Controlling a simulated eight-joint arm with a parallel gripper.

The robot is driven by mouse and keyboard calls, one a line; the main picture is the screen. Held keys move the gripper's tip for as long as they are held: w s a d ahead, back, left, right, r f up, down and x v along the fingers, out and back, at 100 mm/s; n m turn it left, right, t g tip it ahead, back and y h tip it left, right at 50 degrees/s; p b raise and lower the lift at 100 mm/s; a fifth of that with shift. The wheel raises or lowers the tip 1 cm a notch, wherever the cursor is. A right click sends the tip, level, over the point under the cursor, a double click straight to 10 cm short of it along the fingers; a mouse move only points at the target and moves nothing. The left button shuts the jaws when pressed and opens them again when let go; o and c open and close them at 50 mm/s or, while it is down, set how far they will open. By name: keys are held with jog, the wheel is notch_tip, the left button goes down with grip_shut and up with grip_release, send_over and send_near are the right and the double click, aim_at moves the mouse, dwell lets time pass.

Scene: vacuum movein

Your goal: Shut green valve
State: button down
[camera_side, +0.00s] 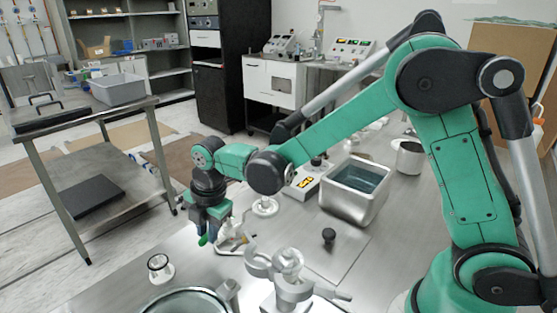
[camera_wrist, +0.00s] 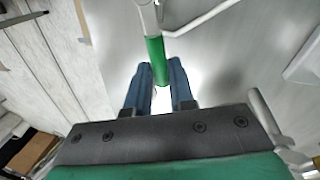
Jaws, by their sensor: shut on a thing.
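The green valve handle (camera_wrist: 156,60) shows in the wrist view as a green sleeve on a pale metal lever. Its lower end sits between the two blue fingers of my gripper (camera_wrist: 161,92), which are shut on it. In the side view my gripper (camera_side: 206,238) points down near the left edge of the metal table. A small green tip of the valve handle (camera_side: 202,241) shows at the fingers. The white valve frame (camera_side: 235,243) stands just to the right of the fingers. The valve's body is partly hidden by my gripper and its joints are too small to tell.
A metal clamp (camera_side: 288,263) and a round glass vessel (camera_side: 186,302) stand in front of my gripper. A square metal bath (camera_side: 354,190) and a yellow-marked device (camera_side: 303,183) stand behind to the right. A small black knob (camera_side: 328,235) stands on otherwise open tabletop.

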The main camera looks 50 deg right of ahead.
jog(key=n, duration=0.1)
jog(key=s+n, duration=0.1)
jog(key=shift+s+d+n+y, duration=0.2)
jog(key=shift+d+n+y, duration=0.1)
jog(key=shift+d+n, duration=0.1)
jog(key=n, duration=0.1)
jog(key=s+d+n, duration=0.1)
jog(key=n, duration=0.1)
jog(key=shift+s+n+g+y, duration=0.2)
jog(key=shift+n+g+y, duration=0.1)
jog(key=n, duration=0.1)
jog(key=s+d+n, duration=0.1)
jog(key=n, duration=0.1)
jog(key=shift+d+g, duration=0.25)
jog(key=shift+g, duration=0.05)
jog(key=shift+s+d+n+y, duration=0.15)
jog(key=shift+d+n, duration=0.2)
jog(key=shift+n, duration=0.4)
jog(key=shift+d+n+y, duration=0.15)
jog(key=shift+d+n, duration=0.15)
jog(key=shift+n, duration=0.45)
jog(key=c, duration=0.7)
grip_release()
jog(key=shift+c, duration=0.2)
